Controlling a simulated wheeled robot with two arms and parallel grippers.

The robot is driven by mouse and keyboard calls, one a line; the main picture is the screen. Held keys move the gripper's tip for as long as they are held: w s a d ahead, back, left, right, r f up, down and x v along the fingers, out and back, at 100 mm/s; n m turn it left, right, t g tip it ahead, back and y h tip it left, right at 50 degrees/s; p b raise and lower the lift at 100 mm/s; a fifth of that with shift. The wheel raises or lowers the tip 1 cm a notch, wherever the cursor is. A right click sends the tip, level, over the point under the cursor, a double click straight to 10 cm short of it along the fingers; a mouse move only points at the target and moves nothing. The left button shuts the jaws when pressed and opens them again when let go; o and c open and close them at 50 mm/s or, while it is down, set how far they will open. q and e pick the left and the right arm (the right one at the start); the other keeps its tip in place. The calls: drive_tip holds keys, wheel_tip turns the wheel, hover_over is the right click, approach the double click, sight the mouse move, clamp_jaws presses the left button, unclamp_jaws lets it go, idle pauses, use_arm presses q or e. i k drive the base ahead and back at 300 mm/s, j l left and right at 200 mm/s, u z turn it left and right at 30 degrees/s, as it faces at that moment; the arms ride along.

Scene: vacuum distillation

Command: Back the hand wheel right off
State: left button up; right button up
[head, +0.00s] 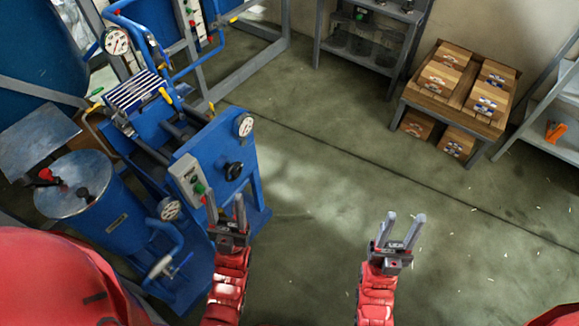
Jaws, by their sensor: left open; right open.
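A small black hand wheel (234,171) sits on the front panel of the blue machine (212,148), left of centre in the head view. A round gauge (243,125) is above it, and a grey switch box (186,179) with a green and a red button is to its left. My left gripper (226,203) is open and empty, its fingers pointing up the picture just below the wheel and apart from it. My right gripper (402,226) is open and empty over bare floor, well to the right of the machine.
A blue drum (113,217) with a metal lid, another gauge (170,208) and blue pipework stand at the left. A wooden table (466,104) with boxes is at the back right, beside grey shelves (363,50). The middle floor is clear.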

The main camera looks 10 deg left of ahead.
sight(230, 168)
drive_tip(key=i+l+z, duration=0.35)
drive_tip(key=i+z, duration=0.15)
drive_tip(key=i+l+z, duration=0.1)
drive_tip(key=i+z, duration=0.4)
drive_tip(key=i+u, duration=0.3)
drive_tip(key=i, duration=0.2)
drive_tip(key=i+u, duration=0.3)
drive_tip(key=i, duration=0.2)
drive_tip(key=i+l+u, duration=0.25)
drive_tip(key=i, duration=0.25)
drive_tip(key=i+l+u, duration=0.3)
drive_tip(key=i, duration=0.2)
drive_tip(key=i+j+u, duration=0.2)
drive_tip(key=i+u, duration=0.75)
drive_tip(key=i+l+u, duration=0.2)
drive_tip(key=i+u, duration=0.25)
drive_tip(key=i, duration=0.15)
drive_tip(key=i+u, duration=0.1)
drive_tip(key=u, duration=2.55)
drive_tip(key=i+j+u, duration=0.1)
drive_tip(key=u, duration=0.35)
drive_tip(key=i+u, duration=0.4)
drive_tip(key=k+l, duration=0.05)
